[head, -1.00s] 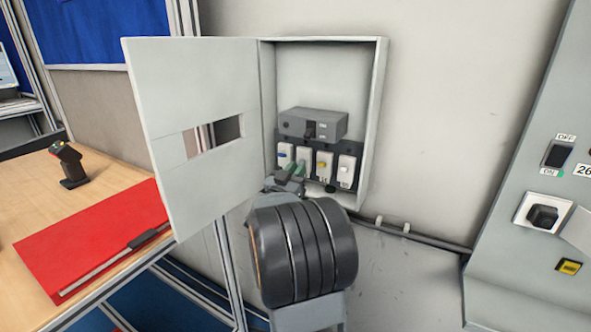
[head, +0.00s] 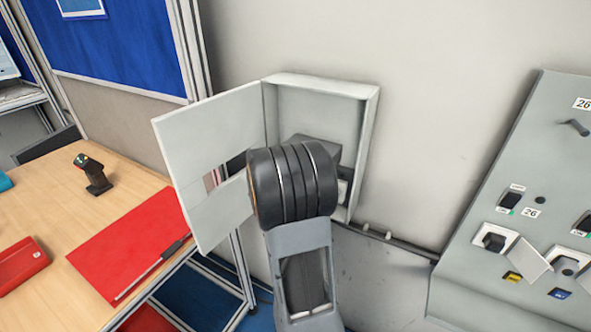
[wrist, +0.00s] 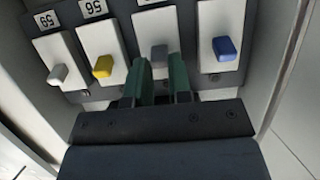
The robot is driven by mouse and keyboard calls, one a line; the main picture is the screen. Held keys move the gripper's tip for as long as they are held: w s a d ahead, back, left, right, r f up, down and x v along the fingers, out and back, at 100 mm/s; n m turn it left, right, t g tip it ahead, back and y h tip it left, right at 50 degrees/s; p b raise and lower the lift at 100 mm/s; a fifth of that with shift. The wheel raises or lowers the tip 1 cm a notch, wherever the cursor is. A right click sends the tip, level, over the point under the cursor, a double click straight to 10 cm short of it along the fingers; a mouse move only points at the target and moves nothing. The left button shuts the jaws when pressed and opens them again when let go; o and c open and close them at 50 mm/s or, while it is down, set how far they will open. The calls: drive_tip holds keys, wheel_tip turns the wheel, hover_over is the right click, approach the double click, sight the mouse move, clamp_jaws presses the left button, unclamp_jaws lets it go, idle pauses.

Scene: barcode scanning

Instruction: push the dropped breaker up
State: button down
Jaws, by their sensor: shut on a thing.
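In the wrist view, a row of breakers shows upside down: a grey toggle (wrist: 58,75), a yellow toggle (wrist: 103,67), a dark grey toggle (wrist: 158,54) and a blue toggle (wrist: 224,47). My gripper (wrist: 162,78) has its green fingers on either side of the dark grey toggle, next to the blue one, and is shut on it. In the head view, the open breaker box (head: 371,110) hangs on the wall. My dark wrist hides the fingers and most of the breakers there.
The box's open door (head: 215,135) stands close to my arm on the left. A table with a red mat (head: 130,240) and a black handheld scanner (head: 93,175) is at the left. A grey control panel (head: 530,170) stands at the right.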

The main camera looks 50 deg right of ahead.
drive_tip(key=shift+d+r+y+p, duration=0.15)
drive_tip(key=shift+r+y+p, duration=0.2)
drive_tip(key=shift+p, duration=0.65)
drive_tip(key=shift+f, duration=0.25)
drive_tip(key=c, duration=1.2)
unclamp_jaws()
drive_tip(key=shift+d+y, duration=0.15)
drive_tip(key=shift+y, duration=0.1)
drive_tip(key=shift+o, duration=0.8)
drive_tip(key=p+v, duration=0.1)
drive_tip(key=v, duration=1.3)
drive_tip(key=shift+w, duration=0.25)
drive_tip(key=shift+s+a+f, duration=0.1)
drive_tip(key=shift+a, duration=0.1)
